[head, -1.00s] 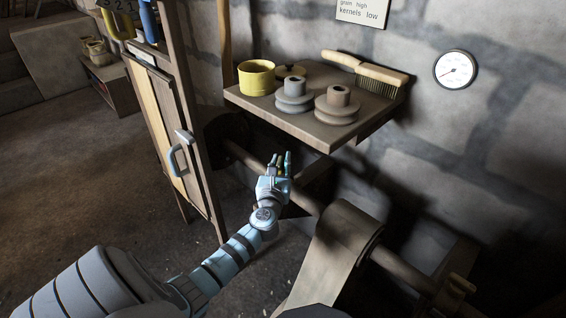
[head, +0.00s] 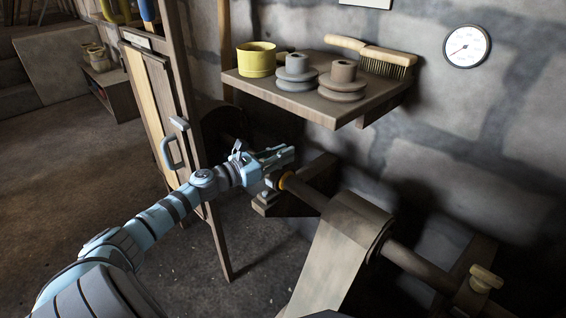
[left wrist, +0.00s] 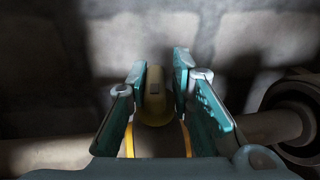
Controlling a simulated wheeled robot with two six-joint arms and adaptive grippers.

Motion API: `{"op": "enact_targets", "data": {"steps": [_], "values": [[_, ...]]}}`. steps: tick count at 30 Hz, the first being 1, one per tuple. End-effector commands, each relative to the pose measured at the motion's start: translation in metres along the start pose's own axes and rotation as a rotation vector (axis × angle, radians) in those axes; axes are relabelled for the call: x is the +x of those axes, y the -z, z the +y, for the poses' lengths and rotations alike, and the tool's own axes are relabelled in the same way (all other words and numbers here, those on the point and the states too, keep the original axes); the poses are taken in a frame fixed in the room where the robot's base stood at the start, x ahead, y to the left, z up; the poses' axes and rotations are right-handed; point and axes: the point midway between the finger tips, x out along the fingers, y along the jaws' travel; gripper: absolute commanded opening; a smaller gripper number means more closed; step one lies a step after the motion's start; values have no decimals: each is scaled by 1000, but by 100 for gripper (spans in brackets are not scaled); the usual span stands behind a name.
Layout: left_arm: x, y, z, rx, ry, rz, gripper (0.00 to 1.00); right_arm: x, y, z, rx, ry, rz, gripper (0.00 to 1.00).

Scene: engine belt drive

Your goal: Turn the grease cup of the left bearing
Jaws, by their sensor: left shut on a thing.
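The line shaft (head: 312,193) runs from the left bearing down to the right, with a broad belt (head: 325,255) over its pulley. At its left end, a brass-coloured part of the left bearing (head: 273,179) shows below my left gripper (head: 287,155). In the left wrist view, the dull yellow grease cup (left wrist: 154,97) stands between the two teal fingers of my left gripper (left wrist: 157,90), which is shut on it. In the head view the cup is hidden by the gripper. My right gripper is in neither view.
Above hangs a wooden shelf (head: 352,106) with a yellow tin (head: 256,60), grey pulleys (head: 342,82) and a brush (head: 385,62). A wooden cabinet (head: 158,105) stands left of the gripper. A round gauge (head: 467,46) is on the stone wall. Another brass fitting (head: 485,279) is at lower right.

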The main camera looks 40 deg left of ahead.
Motion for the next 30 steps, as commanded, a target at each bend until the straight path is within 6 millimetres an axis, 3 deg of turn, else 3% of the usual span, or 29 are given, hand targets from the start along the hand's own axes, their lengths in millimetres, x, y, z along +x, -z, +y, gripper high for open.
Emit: {"op": "enact_targets", "data": {"steps": [12, 30], "values": [[2, -3, 6, 8, 269, -6, 0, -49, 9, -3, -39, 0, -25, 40], [1, -5, 4, 3, 357, -7, 0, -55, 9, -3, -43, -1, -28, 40]]}}
